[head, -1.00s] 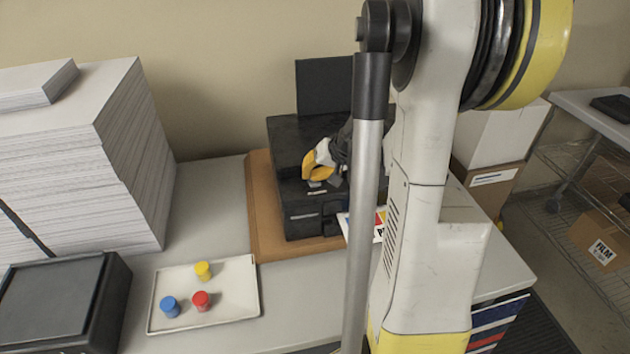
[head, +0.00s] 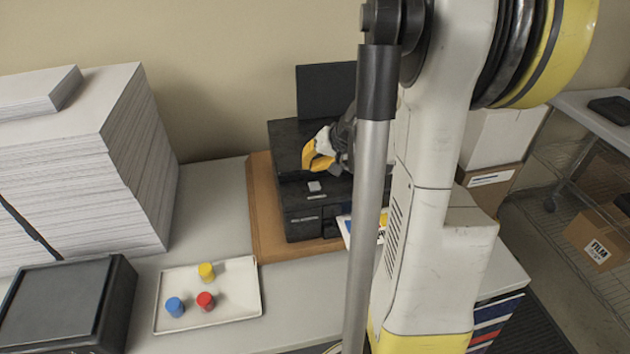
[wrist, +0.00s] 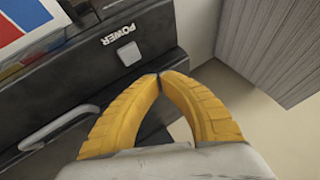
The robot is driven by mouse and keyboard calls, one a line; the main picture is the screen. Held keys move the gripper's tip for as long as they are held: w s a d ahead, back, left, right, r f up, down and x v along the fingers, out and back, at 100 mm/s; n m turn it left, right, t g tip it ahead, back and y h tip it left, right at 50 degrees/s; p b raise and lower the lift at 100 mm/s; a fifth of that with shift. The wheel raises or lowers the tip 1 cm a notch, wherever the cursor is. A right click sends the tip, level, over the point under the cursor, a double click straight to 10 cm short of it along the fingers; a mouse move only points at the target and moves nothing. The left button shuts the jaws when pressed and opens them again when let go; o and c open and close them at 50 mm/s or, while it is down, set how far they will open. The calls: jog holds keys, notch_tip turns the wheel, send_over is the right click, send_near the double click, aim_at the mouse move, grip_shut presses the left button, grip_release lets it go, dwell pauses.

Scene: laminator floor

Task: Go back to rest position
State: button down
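My gripper (head: 312,160) has yellow fingers and sits just above the black laminator (head: 310,227) in the head view. In the wrist view the tips of my gripper (wrist: 160,76) meet, with nothing between them. The laminator's front face (wrist: 75,75) carries the word POWER beside a small grey square button (wrist: 128,53). That button (head: 314,186) also shows in the head view, below my fingers and apart from them. My arm and column hide part of the laminator's right side.
The laminator stands on a brown board (head: 265,215). A white tray (head: 240,290) with yellow, blue and red caps lies in front to the left. A tall paper stack (head: 90,170) and a black box (head: 60,300) stand at the left. A printed sheet (head: 345,228) sticks out of the laminator.

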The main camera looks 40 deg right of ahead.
notch_tip(320, 180, up, 3)
jog(key=shift+f+p, duration=0.2)
jog(key=shift+p, duration=0.45)
jog(key=shift+f, duration=0.1)
jog(key=shift+a+f+b, duration=0.1)
jog(key=shift+a+b, duration=0.15)
jog(key=shift+b, duration=0.05)
jog(key=s+a+f+n+b, duration=0.25)
jog(key=a+b, duration=0.35)
jog(key=a, duration=0.3)
jog(key=s+a+f+n+b, duration=0.2)
jog(key=a+f+b, duration=0.1)
jog(key=a+b, duration=0.55)
jog(key=s+a+f+n+b, duration=0.3)
jog(key=s+a+f+b, duration=0.4)
jog(key=a, duration=0.3)
jog(key=shift+s+a+f+h, duration=0.3)
jog(key=shift+s+f, duration=0.1)
jog(key=shift+f, duration=0.1)
